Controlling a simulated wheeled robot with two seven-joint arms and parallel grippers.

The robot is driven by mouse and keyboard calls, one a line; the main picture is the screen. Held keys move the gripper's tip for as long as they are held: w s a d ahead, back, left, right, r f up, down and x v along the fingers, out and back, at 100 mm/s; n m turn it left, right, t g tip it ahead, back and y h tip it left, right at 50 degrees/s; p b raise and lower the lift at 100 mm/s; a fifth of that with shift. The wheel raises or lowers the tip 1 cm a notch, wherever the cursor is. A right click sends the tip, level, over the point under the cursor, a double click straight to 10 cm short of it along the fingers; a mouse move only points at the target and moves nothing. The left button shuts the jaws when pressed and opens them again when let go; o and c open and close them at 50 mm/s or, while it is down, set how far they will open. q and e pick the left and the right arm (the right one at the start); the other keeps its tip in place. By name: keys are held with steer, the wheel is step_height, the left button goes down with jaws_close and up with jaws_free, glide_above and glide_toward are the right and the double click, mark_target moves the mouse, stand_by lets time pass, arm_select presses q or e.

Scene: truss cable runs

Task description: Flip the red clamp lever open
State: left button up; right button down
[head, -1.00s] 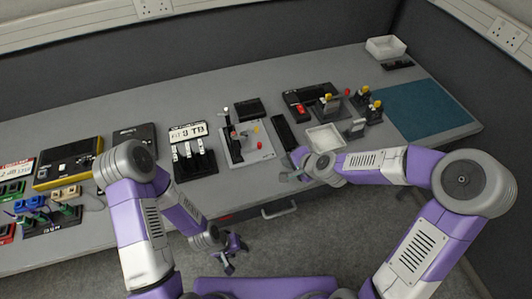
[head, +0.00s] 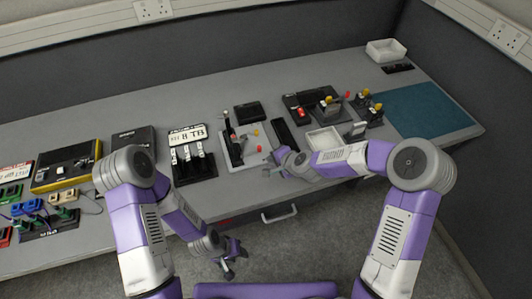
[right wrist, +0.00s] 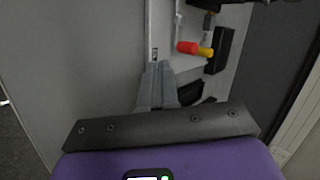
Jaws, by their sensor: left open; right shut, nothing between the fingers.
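The red clamp lever's red tip (head: 257,133) shows on a pale grey plate (head: 236,162) with a dark upright fixture (head: 232,143), near the middle of the bench. A yellow tip (head: 259,148) lies close to it. In the right wrist view the red handle (right wrist: 187,47) is beyond the fingertips, with the yellow tip (right wrist: 206,53) beside it. My right gripper (head: 268,171) is shut and empty near the plate's front right corner, apart from the lever; its fingers (right wrist: 157,72) also show in the wrist view. My left gripper (head: 231,266) is open and empty, low in front of the bench.
Left of the plate stands a black rack with white tags (head: 193,164) and a lettered sign. To the right are a white tray (head: 324,140), black fixtures with yellow knobs (head: 366,101) and a teal mat (head: 430,110). A drawer handle (head: 280,214) projects from the bench front.

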mark_target(261, 152)
steer(key=shift+w+a, duration=0.85)
steer(key=shift+w, duration=0.25)
steer(key=shift+w+a, duration=0.4)
steer(key=shift+w, duration=0.15)
